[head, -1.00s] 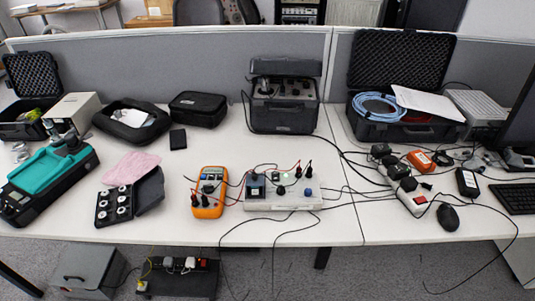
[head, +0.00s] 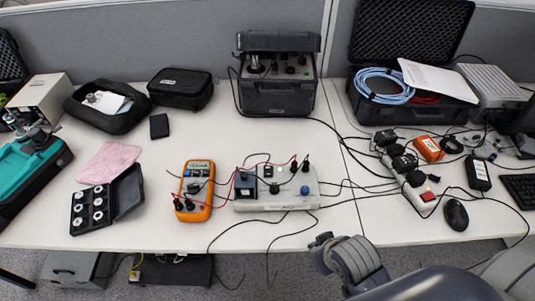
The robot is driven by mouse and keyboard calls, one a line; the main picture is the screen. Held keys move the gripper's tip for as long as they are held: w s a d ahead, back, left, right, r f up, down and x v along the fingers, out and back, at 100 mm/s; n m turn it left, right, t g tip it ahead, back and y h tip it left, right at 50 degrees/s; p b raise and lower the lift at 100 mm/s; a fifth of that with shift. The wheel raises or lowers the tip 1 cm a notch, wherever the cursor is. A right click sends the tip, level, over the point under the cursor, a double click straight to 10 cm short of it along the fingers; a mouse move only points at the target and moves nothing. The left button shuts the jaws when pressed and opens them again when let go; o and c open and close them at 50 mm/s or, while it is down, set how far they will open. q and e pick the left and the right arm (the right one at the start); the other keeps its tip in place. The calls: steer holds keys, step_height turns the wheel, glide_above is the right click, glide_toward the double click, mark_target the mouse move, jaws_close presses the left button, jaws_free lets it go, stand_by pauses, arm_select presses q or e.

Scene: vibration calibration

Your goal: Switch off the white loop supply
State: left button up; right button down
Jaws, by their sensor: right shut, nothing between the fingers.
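The white loop supply (head: 262,203) is a low pale box near the front middle of the table. It has a small dark display module at its left, black knobs, a blue knob at its right and red and black leads plugged in. Its switch position is too small to tell. My right gripper (head: 322,242) comes in from the lower right, shut and empty, at the table's front edge. In the picture it is below and right of the supply, apart from it. My left gripper is not in view.
An orange multimeter (head: 194,191) lies left of the supply. A white power strip (head: 413,189) with a red switch and a black mouse (head: 455,214) lie to the right. Loose black cables cross the table around the supply. A black case (head: 277,97) stands behind it.

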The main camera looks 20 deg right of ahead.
steer(key=w+d+r+t, duration=0.1)
steer(key=w+r, duration=0.1)
steer(key=w, duration=0.2)
steer(key=w+d+r+m+t+h, duration=0.1)
steer(key=w+r+t, duration=0.1)
steer(key=w, duration=0.2)
steer(key=w+d+r+t, duration=0.1)
steer(key=w+r+t, duration=0.1)
steer(key=w, duration=0.1)
steer(key=shift+w+d+h, duration=0.15)
steer(key=shift+w+h, duration=0.15)
steer(key=shift+w, duration=0.1)
steer(key=w+a+r+n+t+y, duration=0.25)
steer(key=w+r+t, duration=0.25)
steer(key=w+r, duration=0.3)
steer(key=w+a+r+n+t+y, duration=0.1)
steer(key=w+r+t+y, duration=0.2)
steer(key=w+r+t, duration=0.5)
steer(key=s+a+r+n+g+y, duration=0.2)
steer(key=a+r+n+g+y, duration=0.4)
steer(key=a+n+g+y, duration=0.3)
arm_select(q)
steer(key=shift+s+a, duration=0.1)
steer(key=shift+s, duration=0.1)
arm_select(e)
steer(key=s+d+f+n+g+h, duration=0.2)
steer(key=d+f+g+h, duration=0.2)
steer(key=d+f+g, duration=0.6)
steer(key=shift+d+f, duration=0.55)
steer(key=shift+d, duration=0.45)
